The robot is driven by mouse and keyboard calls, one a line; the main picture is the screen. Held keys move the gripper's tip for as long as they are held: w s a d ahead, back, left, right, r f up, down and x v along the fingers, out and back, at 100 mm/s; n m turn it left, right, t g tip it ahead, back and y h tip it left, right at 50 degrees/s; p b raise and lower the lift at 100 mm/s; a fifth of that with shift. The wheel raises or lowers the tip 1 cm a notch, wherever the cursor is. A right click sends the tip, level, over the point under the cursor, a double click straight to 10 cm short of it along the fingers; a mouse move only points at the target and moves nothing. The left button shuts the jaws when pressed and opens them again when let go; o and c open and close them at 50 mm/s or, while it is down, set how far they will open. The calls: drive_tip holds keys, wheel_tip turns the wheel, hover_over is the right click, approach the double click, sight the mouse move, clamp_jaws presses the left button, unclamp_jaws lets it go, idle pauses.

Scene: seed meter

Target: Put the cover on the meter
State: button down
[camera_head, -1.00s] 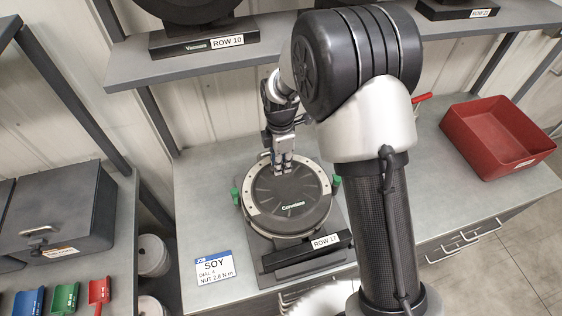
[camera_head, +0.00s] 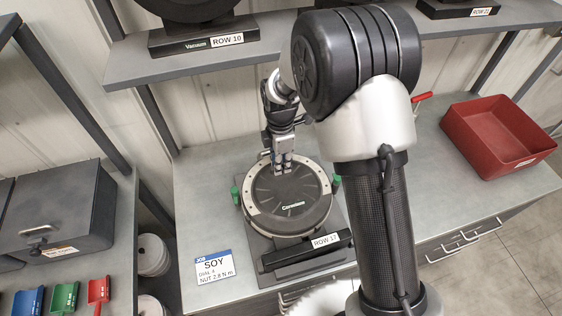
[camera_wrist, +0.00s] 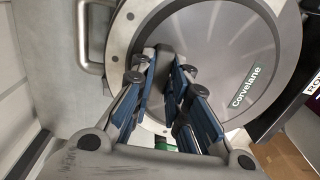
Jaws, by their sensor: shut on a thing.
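The round dark grey cover (camera_head: 290,203), marked with a brand label, lies over the meter (camera_head: 251,225), whose pale metal ring shows around its left, upper and right edge. The cover also fills much of the wrist view (camera_wrist: 225,50). My gripper (camera_head: 283,170) points down at the cover's far part and is shut on it, most likely by a raised grip between the fingers; the fingers hide most of that grip. Green knobs (camera_head: 235,194) stand at the meter's sides.
A red bin (camera_head: 497,137) stands at the right.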

drive_tip(key=c, duration=1.5)
unclamp_jaws()
drive_tip(key=shift+r, duration=0.1)
drive_tip(key=shift+c, duration=0.3)
wheel_tip(320, 180, up, 9)
drive_tip(key=p, duration=0.6)
drive_tip(key=shift+r, duration=0.2)
